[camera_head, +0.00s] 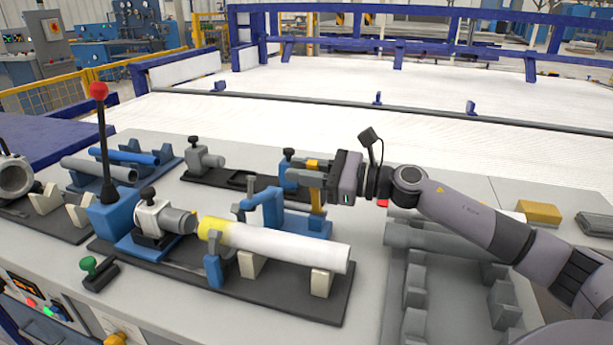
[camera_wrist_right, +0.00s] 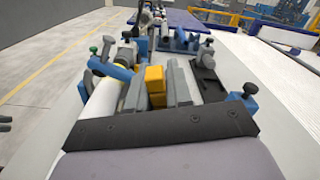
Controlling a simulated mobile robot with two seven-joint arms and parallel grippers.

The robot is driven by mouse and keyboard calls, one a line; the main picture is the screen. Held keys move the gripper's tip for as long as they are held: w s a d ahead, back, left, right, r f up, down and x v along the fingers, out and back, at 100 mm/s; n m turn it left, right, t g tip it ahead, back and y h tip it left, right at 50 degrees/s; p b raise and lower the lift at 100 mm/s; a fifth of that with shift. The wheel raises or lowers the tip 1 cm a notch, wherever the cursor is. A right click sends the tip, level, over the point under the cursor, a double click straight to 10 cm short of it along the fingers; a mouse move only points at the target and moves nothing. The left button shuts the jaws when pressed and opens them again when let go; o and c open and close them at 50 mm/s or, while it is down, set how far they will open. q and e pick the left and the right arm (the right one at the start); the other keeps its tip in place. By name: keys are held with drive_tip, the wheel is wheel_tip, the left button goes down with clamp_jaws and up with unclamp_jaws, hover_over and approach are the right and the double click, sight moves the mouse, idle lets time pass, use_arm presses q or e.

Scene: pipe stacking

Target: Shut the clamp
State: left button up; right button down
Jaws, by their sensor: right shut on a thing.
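The clamp (camera_head: 270,207) is blue and stands behind a white pipe (camera_head: 290,248) with a yellow end. Its blue arm reaches left toward the pipe; I cannot tell whether its tip touches it. Its yellow handle (camera_head: 316,205) stands roughly upright at the clamp's right side. My right gripper (camera_head: 301,170) comes in from the right and is shut on the handle near its top. In the right wrist view the yellow handle (camera_wrist_right: 155,82) lies between the two grey fingers, with the blue clamp arm (camera_wrist_right: 118,72) on the left. My left gripper is not in view.
The pipe rests on cream supports over a dark base plate (camera_head: 335,300). A blue lever unit with a red knob (camera_head: 98,90) stands at the left. A grey rack (camera_head: 405,285) holds grey pipe at the right. A yellow block (camera_head: 538,212) lies behind it.

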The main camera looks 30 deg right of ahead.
drive_tip(key=shift+s+a+f+n+b, duration=0.45)
drive_tip(key=shift+s+a+n+b, duration=0.2)
drive_tip(key=shift+n+b, duration=0.35)
drive_tip(key=shift+s+a+f+n+b, duration=0.5)
drive_tip(key=shift+a+n+b, duration=0.15)
drive_tip(key=shift+n+b, duration=0.3)
drive_tip(key=shift+a, duration=0.1)
drive_tip(key=c, duration=1.1)
unclamp_jaws()
drive_tip(key=shift+s, duration=0.1)
drive_tip(key=shift+b+v, duration=2)
drive_tip(key=shift+v, duration=1.6)
